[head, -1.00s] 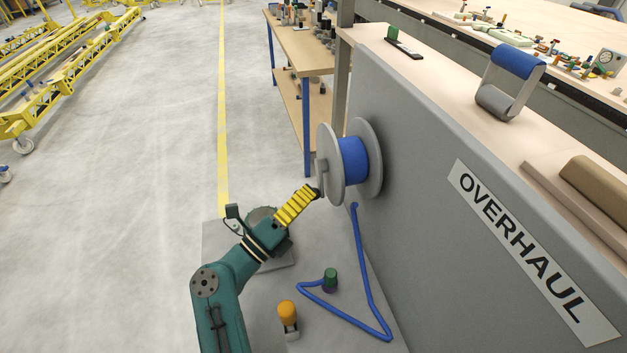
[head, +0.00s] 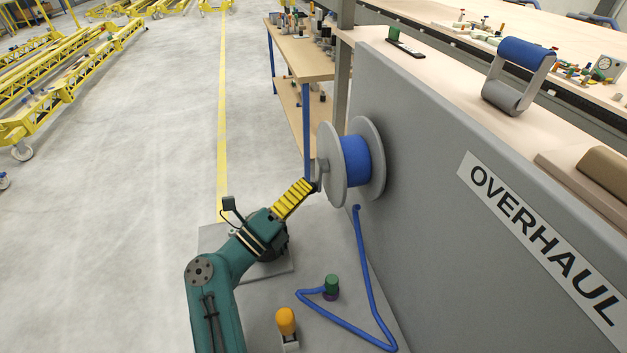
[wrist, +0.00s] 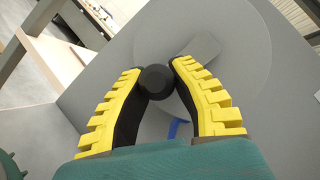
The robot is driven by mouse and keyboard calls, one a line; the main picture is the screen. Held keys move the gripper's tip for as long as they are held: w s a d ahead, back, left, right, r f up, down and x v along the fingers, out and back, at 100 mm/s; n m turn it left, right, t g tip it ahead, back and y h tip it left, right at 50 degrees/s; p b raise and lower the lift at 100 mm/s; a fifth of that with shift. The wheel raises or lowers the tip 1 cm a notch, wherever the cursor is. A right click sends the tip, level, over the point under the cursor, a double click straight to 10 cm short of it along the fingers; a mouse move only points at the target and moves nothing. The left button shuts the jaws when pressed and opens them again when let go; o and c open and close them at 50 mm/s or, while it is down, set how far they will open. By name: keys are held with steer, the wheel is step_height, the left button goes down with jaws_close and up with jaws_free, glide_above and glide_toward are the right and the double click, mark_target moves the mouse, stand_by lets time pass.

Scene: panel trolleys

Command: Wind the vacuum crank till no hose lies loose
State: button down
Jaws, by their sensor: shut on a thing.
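The grey reel (head: 333,160) is mounted on the side of the grey panel and carries wound blue hose (head: 357,161). Its crank (head: 321,167) is on the outer flange. My gripper (head: 315,187) is at the crank's end, and in the wrist view its yellow fingers (wrist: 157,75) are shut on the dark round crank knob (wrist: 156,82). A length of blue hose (head: 370,285) hangs from below the reel and lies loose in a bent line on the floor plate, reaching to a green and purple fitting (head: 331,285).
An orange-topped post (head: 286,322) stands near my arm. The panel (head: 420,180) with the OVERHAUL sign (head: 540,245) bounds the right. A workbench (head: 306,55) stands behind the reel. Open floor (head: 130,200) lies to the left.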

steer(key=shift+w+r+b, duration=0.2)
steer(key=shift+w+b, duration=0.2)
steer(key=shift+b, duration=0.3)
steer(key=shift+w+a+r, duration=0.1)
steer(key=shift+w+r, duration=0.05)
steer(key=shift+r, duration=0.1)
steer(key=shift+w, duration=0.1)
steer(key=shift+w+a+r+b, duration=0.15)
steer(key=shift+w+r+b, duration=0.1)
steer(key=shift+w+b, duration=0.2)
steer(key=shift+w+a+r+b, duration=0.1)
steer(key=shift+w+r+b, duration=0.25)
steer(key=shift+w, duration=0.2)
